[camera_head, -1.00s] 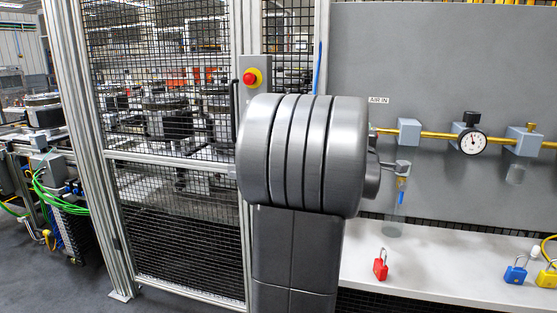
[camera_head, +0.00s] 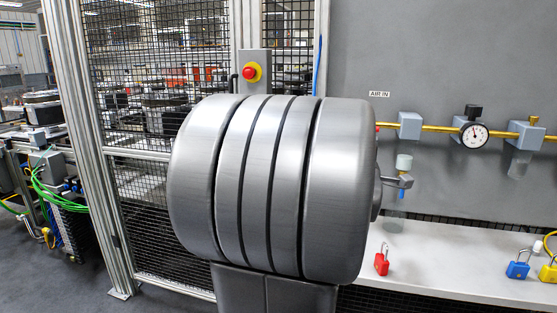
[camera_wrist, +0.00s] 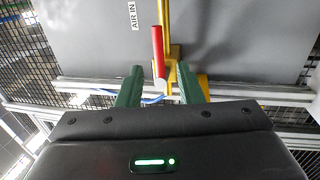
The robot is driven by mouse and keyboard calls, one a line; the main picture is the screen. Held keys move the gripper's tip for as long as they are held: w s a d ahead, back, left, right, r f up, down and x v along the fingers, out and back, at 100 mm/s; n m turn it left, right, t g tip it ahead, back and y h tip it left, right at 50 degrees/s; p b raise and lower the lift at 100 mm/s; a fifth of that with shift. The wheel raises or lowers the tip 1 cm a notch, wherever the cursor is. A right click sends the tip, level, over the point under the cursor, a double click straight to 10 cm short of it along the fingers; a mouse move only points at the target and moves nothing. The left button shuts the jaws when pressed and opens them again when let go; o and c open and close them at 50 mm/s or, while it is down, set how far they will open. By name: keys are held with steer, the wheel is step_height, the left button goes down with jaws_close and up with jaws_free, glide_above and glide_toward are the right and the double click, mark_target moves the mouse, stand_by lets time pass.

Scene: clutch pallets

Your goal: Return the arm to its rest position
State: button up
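My arm (camera_head: 275,190) fills the middle of the head view as a large grey rounded link, close to the camera. It hides part of the mesh fence and the panel's left side. My gripper (camera_wrist: 160,78) shows in the wrist view with two green fingers held apart. I see nothing held between them. A red handle (camera_wrist: 158,50) and a yellow pipe (camera_wrist: 166,20) show in line with the gap, beyond the fingers.
The grey panel (camera_head: 440,50) carries a brass air line with a gauge (camera_head: 474,136). On the white shelf (camera_head: 440,270) stand a red padlock (camera_head: 381,263), a blue padlock (camera_head: 517,268) and a yellow padlock (camera_head: 549,270). A red emergency-stop button (camera_head: 250,73) is on the fence post.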

steer(key=p+x, duration=0.2)
steer(key=x, duration=0.8)
steer(key=shift+r, duration=0.2)
steer(key=shift+s+f+m+p, duration=0.15)
steer(key=shift+f+m+p, duration=0.15)
steer(key=shift+m+p, duration=0.5)
steer(key=shift+a+f+m+h, duration=0.1)
steer(key=shift+f+m+h, duration=0.3)
steer(key=shift+m, duration=0.1)
